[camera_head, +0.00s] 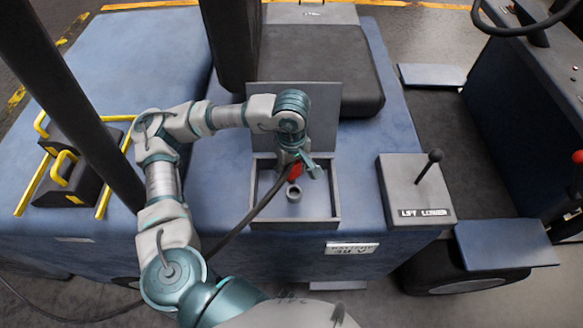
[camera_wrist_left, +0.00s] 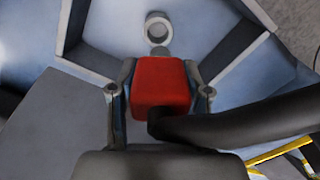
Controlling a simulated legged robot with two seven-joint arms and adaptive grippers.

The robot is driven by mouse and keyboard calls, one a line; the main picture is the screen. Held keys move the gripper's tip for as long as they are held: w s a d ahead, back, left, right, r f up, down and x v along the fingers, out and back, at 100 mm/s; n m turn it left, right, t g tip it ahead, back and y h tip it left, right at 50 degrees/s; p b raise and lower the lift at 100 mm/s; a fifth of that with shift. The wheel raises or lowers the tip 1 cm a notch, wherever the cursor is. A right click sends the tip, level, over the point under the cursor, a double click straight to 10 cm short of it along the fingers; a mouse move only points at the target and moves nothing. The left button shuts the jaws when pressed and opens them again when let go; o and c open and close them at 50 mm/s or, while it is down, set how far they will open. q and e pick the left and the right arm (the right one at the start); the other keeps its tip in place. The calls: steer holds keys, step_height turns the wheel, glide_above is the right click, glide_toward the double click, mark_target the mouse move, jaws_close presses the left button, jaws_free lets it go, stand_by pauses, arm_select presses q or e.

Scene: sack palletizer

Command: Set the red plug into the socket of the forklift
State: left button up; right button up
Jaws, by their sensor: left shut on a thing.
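The red plug (camera_head: 295,171) is held in my left gripper (camera_head: 303,168) above the open box on the blue forklift. In the left wrist view the red plug (camera_wrist_left: 160,88) sits between the two fingers of the left gripper (camera_wrist_left: 160,95), with a thick black cable leaving it to the right. The socket (camera_head: 294,193) is a grey ring standing inside the box. In the left wrist view the socket (camera_wrist_left: 158,27) shows ahead of the plug, apart from it in the picture. The gap between them in depth is hard to judge. My right gripper is not in view.
The box has a raised grey rim (camera_head: 335,205) and an upright lid (camera_head: 322,105) behind. A lever panel (camera_head: 415,188) stands to the right. A black seat (camera_head: 345,65) is behind, and yellow-handled black blocks (camera_head: 68,180) are at left. The black cable (camera_head: 240,222) runs down left.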

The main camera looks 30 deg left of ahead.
mark_target(293, 183)
arm_select(q)
steer(key=shift+d, duration=0.3)
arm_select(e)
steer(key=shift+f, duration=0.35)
arm_select(q)
steer(key=shift+f+b, duration=0.1)
steer(key=shift+b, duration=0.25)
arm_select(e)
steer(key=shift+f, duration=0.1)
arm_select(q)
steer(key=shift+f+b, duration=1.2)
steer(key=shift+b, duration=0.05)
steer(key=shift+f+b, duration=1.1)
steer(key=shift+f, duration=0.05)
steer(key=shift+f+b, duration=1.05)
steer(key=shift+f, duration=0.05)
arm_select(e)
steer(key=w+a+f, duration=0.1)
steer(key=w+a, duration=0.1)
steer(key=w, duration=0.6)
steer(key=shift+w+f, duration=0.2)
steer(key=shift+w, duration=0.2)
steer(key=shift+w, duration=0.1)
arm_select(q)
steer(key=shift+f+b, duration=0.5)
steer(key=shift+b, duration=0.15)
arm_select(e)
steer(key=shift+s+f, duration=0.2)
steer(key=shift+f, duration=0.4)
